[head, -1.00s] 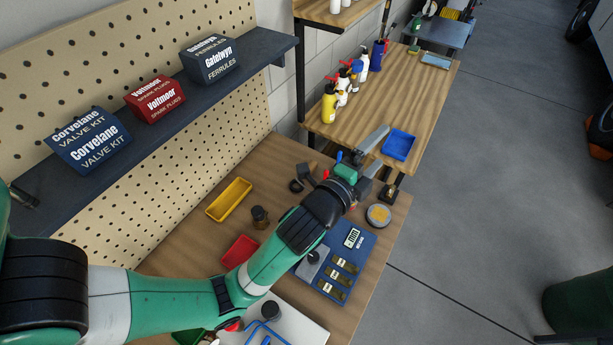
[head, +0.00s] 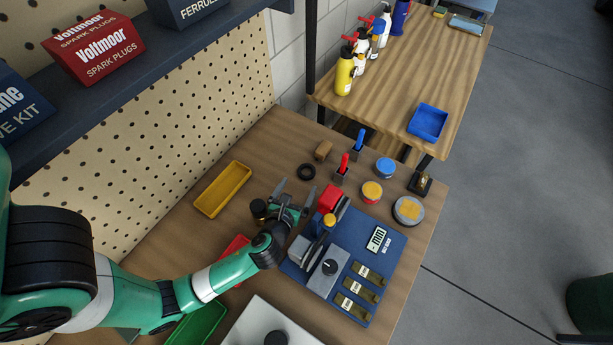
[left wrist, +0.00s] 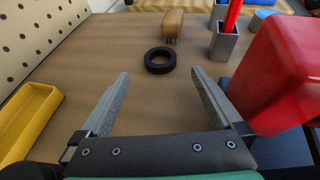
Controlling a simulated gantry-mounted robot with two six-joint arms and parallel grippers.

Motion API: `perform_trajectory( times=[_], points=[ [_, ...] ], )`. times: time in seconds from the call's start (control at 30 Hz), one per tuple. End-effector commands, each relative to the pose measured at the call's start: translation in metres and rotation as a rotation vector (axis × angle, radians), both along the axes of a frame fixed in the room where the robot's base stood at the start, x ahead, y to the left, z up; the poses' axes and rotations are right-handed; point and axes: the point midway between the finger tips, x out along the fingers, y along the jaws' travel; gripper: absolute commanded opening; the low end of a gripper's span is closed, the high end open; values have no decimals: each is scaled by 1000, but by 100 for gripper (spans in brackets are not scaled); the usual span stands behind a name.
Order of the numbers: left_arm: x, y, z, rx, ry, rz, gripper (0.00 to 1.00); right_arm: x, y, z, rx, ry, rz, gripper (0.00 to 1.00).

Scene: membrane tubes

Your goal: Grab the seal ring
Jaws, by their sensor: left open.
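The seal ring is a small black ring (head: 306,172) lying flat on the wooden bench in the head view. It also shows in the left wrist view as a black ring (left wrist: 160,61), ahead of and between the fingertips. My left gripper (head: 295,191) is open and empty, with its two grey fingers pointing toward the ring. The fingers (left wrist: 158,88) are apart from the ring, a short way short of it. My right gripper is not in view.
A yellow tray (head: 222,190) lies left of the ring. A red block-like part (head: 329,198) stands close right of my left gripper. A wooden-handled brush (head: 323,150) and a holder with a red-handled tool (head: 341,174) stand beyond the ring. Bare bench surrounds the ring.

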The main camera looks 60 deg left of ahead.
Motion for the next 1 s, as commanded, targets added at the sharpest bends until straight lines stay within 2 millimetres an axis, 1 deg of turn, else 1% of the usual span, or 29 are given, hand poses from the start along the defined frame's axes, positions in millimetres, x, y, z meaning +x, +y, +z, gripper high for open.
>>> perform_trajectory(
  times=[0.03, 0.13, 0.37, 0.53, 0.63, 0.73, 0.9, 0.97, 1.0],
  points=[
    [5, 5, -8, -1, -4, 2, 100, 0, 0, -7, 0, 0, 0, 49],
    [13, 15, -10, -1, -4, 4, 100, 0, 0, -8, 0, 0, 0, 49],
    [19, 20, -12, -1, -3, 1, 100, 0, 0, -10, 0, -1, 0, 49],
    [36, 40, -25, -1, -4, 4, 100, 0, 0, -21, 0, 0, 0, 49],
    [45, 49, -29, 0, -4, 2, 100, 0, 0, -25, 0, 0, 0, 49],
    [48, 52, -30, -1, -3, 1, 100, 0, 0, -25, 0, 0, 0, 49],
    [47, 51, -29, -1, -3, 0, 100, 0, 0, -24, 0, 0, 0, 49],
    [47, 51, -29, -1, -3, 0, 89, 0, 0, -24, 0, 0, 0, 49],
    [47, 51, -29, -1, -3, 0, 82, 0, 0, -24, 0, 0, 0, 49]
  ],
)
